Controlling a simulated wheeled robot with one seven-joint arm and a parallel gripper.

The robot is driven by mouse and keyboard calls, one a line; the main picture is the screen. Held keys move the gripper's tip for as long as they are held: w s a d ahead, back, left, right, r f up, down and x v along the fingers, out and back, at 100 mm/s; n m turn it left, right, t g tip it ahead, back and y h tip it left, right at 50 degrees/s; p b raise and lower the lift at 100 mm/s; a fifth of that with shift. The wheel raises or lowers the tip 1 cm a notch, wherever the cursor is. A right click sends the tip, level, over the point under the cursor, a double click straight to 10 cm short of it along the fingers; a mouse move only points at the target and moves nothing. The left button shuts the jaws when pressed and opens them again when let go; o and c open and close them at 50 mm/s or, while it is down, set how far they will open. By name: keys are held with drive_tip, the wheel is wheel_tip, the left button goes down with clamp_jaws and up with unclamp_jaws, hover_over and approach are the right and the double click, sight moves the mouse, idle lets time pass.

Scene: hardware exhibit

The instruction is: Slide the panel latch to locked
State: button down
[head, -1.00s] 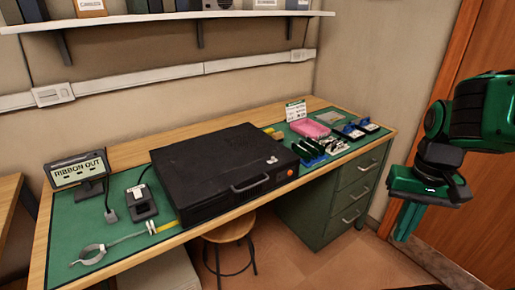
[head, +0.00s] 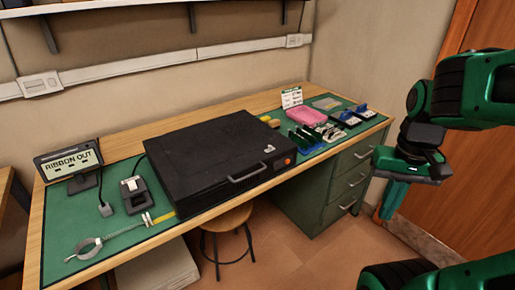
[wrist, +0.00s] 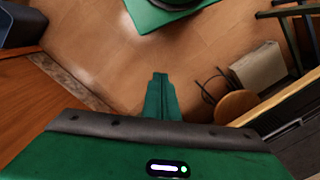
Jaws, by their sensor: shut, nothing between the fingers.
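A black case (head: 220,160) lies flat on the green mat of the workbench in the head view. A grey handle (head: 248,172) is on its front, and an orange button (head: 287,162) is near its right front corner. A small light piece (head: 268,149), possibly the panel latch, sits on the top near that corner; its position is too small to read. My gripper (head: 388,210) hangs right of the bench, apart from the case. In the wrist view its fingers (wrist: 160,80) are together and empty, pointing over the floor.
A sign reading "RIBBON OUT" (head: 72,165), a dark dispenser (head: 135,195) and a wrist strap (head: 88,248) lie left of the case. A pink tray (head: 306,115) and several small parts lie right. A stool (head: 228,217) stands under the bench. A door (head: 470,190) is at right.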

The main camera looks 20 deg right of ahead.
drive_tip(key=w+a+r+n+t+h, duration=0.1)
drive_tip(key=w+a+n+h, duration=0.15)
drive_tip(key=w, duration=0.55)
drive_tip(key=w+a+r+n+t+h, duration=0.1)
drive_tip(key=w+a+r+n+t, duration=0.15)
drive_tip(key=w, duration=0.55)
drive_tip(key=w+a+n+t, duration=0.2)
drive_tip(key=w+a+n, duration=0.1)
drive_tip(key=w+a, duration=0.3)
drive_tip(key=w+a+n+t, duration=0.1)
drive_tip(key=w+a+n, duration=0.2)
drive_tip(key=w+a, duration=0.3)
drive_tip(key=a, duration=0.5)
drive_tip(key=shift+w+r+t+y, duration=0.2)
drive_tip(key=shift+r+t+y, duration=0.15)
drive_tip(key=shift+r, duration=0.05)
